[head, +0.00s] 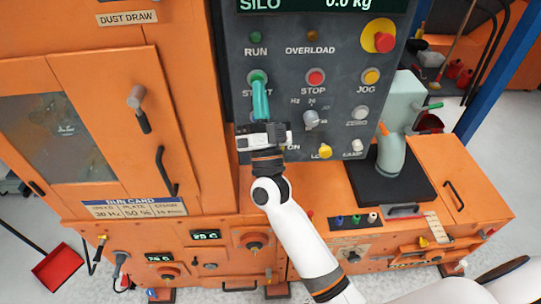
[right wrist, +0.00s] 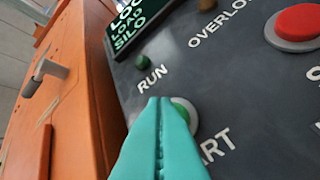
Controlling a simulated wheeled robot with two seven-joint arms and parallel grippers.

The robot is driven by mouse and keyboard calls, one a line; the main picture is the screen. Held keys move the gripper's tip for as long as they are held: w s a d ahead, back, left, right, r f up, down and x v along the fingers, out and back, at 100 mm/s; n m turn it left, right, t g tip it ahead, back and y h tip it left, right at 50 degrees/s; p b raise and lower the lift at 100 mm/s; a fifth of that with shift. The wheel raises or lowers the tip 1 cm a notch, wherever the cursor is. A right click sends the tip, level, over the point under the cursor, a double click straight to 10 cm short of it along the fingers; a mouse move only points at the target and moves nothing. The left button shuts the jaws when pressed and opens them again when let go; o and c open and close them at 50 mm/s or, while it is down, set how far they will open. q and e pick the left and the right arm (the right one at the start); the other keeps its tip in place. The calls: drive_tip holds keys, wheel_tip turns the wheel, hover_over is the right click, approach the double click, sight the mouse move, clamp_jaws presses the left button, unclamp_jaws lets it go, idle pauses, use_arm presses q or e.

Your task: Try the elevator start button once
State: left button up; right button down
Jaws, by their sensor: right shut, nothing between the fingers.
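The green start button (head: 257,76) sits on the dark control panel below the RUN lamp, above a partly covered START label. In the right wrist view the start button (right wrist: 182,112) shows behind the fingertips, its left part hidden. My right gripper (head: 259,90) is shut and empty, its teal fingers pointing up the panel at the button. In the right wrist view the closed fingertips (right wrist: 160,102) overlap the button's edge. I cannot tell whether they touch it. The green RUN lamp (head: 256,37) looks dark. My left gripper is not in view.
Right of the start button are the red STOP button (head: 316,77) and the yellow JOG button (head: 371,76). A large red and yellow button (head: 380,37) is above. Knobs, including a grey one (head: 312,119), sit lower. A pale green machine (head: 393,130) stands to the right.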

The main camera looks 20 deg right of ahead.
drive_tip(key=s+a+p, duration=0.1)
drive_tip(key=s, duration=0.4)
drive_tip(key=shift+s+a, duration=0.35)
drive_tip(key=shift+s, duration=0.05)
drive_tip(key=shift+f, duration=0.1)
idle(0.5)
